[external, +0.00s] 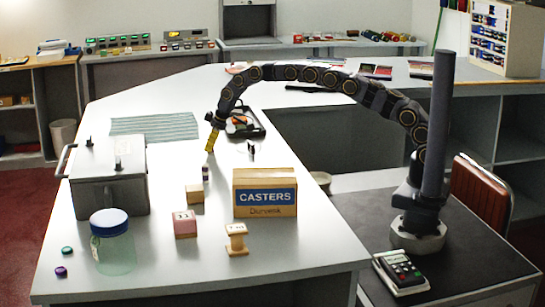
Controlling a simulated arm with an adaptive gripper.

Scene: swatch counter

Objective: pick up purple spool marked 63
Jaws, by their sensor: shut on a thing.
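My gripper (216,122) hangs over the far middle of the counter. It is shut on a narrow, slightly tilted yellow thing (211,142), whose lower end points down. A small dark purple and pale upright piece (206,174) stands on the counter just below and in front of it, seemingly apart from it; it looks like the purple spool, but its mark is too small to read.
A CASTERS box (265,211), a tan block (194,195) and a pink marked block (186,224) stand nearby. A grey metal box (108,185) and a blue-lidded jar (114,250) are at left. A dark tray (256,131) lies behind my gripper.

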